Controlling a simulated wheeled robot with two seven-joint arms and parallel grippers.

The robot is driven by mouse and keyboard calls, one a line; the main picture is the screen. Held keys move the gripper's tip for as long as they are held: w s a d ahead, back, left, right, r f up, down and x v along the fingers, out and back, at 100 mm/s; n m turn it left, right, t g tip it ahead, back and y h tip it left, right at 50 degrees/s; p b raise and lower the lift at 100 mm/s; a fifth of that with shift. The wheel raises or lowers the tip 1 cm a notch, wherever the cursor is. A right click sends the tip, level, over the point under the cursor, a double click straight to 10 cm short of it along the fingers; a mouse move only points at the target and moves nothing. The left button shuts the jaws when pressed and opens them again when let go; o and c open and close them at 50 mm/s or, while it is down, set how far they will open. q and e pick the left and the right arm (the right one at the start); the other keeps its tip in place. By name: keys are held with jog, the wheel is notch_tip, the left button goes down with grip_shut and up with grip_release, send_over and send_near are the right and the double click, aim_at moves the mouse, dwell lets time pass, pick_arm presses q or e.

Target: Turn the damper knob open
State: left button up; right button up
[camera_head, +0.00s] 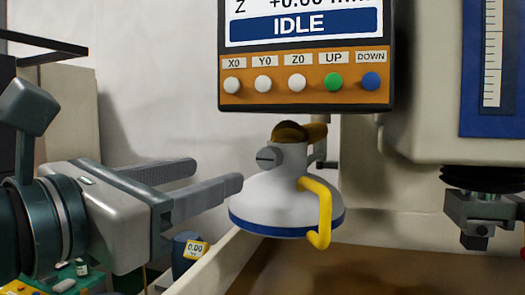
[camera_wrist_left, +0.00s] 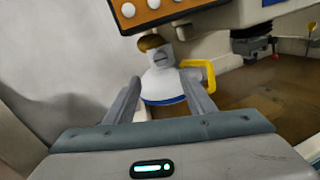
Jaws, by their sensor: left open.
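The damper knob (camera_head: 270,157) is a small grey round knob with a dark slot, on the neck of a white cone-shaped hood (camera_head: 275,200) with a blue rim. The slot looks roughly level in the head view. A yellow bent handle (camera_head: 325,210) sits on the hood's right side. My left gripper (camera_head: 218,174) is open and empty, its fingers pointing right at the hood, with a gap to the knob. My right gripper is not in view.
A control panel (camera_head: 300,95) with coloured buttons and an IDLE screen hangs just above the hood. The machine head (camera_head: 485,205) with a clamp is at the right. A pale tank edge (camera_head: 215,265) runs below the hood. A dark blue cup-like container (camera_head: 182,255) stands below my gripper.

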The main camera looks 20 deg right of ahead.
aim_at(265, 160)
pick_arm(q)
jog(key=p+x, duration=0.9)
jog(key=x, duration=0.4)
jog(key=shift+w+d, duration=0.2)
jog(key=shift+d, duration=0.05)
jog(key=shift+p+x, duration=0.55)
jog(key=shift+x, duration=0.4)
jog(key=shift+f, duration=0.1)
jog(key=c, duration=1.1)
